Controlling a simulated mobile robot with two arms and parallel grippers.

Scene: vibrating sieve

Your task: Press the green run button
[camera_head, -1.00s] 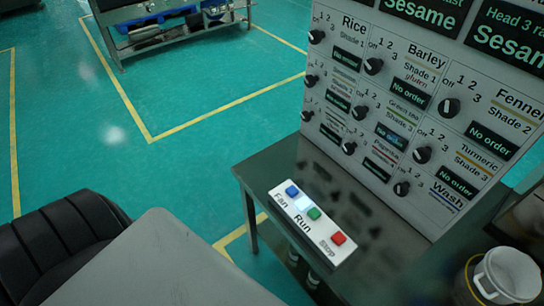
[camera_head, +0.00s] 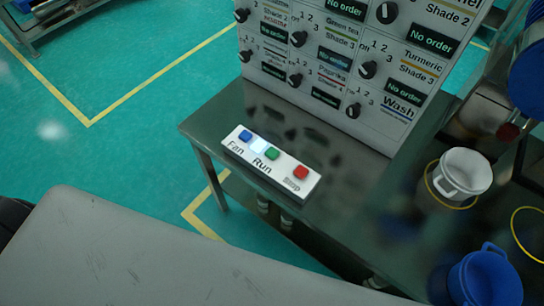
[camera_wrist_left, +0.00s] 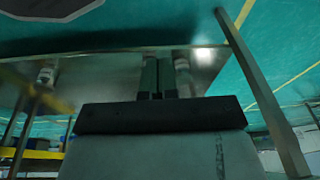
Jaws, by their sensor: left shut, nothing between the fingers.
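The green run button (camera_head: 272,153) sits on a white button panel (camera_head: 312,184) labelled Fan, Run and Stop, on the dark metal table (camera_head: 225,110). It lies between the blue fan button (camera_head: 245,136) and the red stop button (camera_head: 301,172). No gripper shows in the head view. My left gripper (camera_wrist_left: 158,76) shows in the left wrist view with its fingers together and empty. The buttons do not show in that view, so the distance from gripper to button cannot be told. My right gripper is out of view.
An upright board of knobs and displays (camera_head: 330,50) stands behind the panel. A white pot (camera_head: 465,172) and a blue container (camera_head: 487,277) stand at the right. A table leg (camera_wrist_left: 265,95) shows in the wrist view. Open green floor (camera_head: 90,160) lies left of the table.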

